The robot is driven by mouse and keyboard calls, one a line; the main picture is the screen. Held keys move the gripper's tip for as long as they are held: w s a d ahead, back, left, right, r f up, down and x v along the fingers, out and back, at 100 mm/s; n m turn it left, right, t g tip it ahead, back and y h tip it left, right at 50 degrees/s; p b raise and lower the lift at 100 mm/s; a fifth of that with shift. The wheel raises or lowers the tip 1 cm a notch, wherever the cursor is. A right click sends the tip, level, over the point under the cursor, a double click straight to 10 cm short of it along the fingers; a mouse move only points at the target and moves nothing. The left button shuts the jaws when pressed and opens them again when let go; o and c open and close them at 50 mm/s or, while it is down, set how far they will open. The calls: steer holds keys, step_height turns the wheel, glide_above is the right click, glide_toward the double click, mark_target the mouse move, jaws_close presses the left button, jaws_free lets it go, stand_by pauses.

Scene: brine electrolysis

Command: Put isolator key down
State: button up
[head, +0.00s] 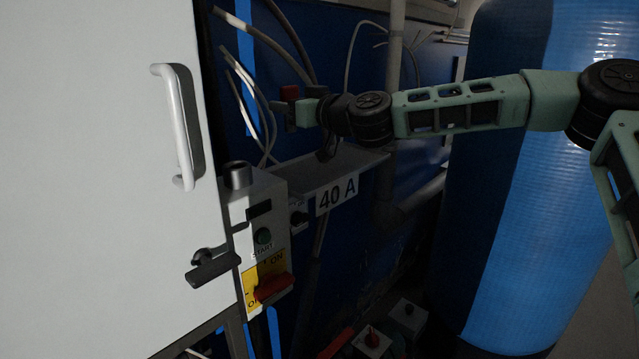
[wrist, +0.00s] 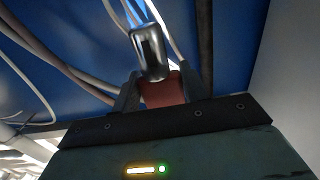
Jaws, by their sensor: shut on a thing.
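The key is held in the air, above and a little left of a grey shelf (head: 345,165) with a "40 A" label. The fingers hide part of the key.
A control box (head: 240,215) with a START button and a red ON/OFF handle (head: 273,288) stands at left, with a metal cylinder (head: 238,174) on top. A white cabinet door (head: 100,150) is beside it. Loose cables hang behind my gripper. A large blue tank (head: 540,210) stands at right.

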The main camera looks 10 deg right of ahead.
steer(key=w+d+f+b, duration=0.1)
steer(key=w+d+b, duration=0.25)
steer(key=d, duration=0.75)
steer(key=f+p, duration=0.1)
steer(key=f, duration=0.2)
steer(key=f+p, duration=0.1)
steer(key=f, duration=0.1)
steer(key=f+p, duration=0.1)
steer(key=f, duration=0.2)
steer(key=shift+s+d+f, duration=0.3)
steer(key=shift+s+f, duration=0.05)
steer(key=shift+f, duration=0.55)
steer(key=shift+f, duration=0.2)
steer(key=o, duration=1.1)
steer(key=shift+r, duration=0.15)
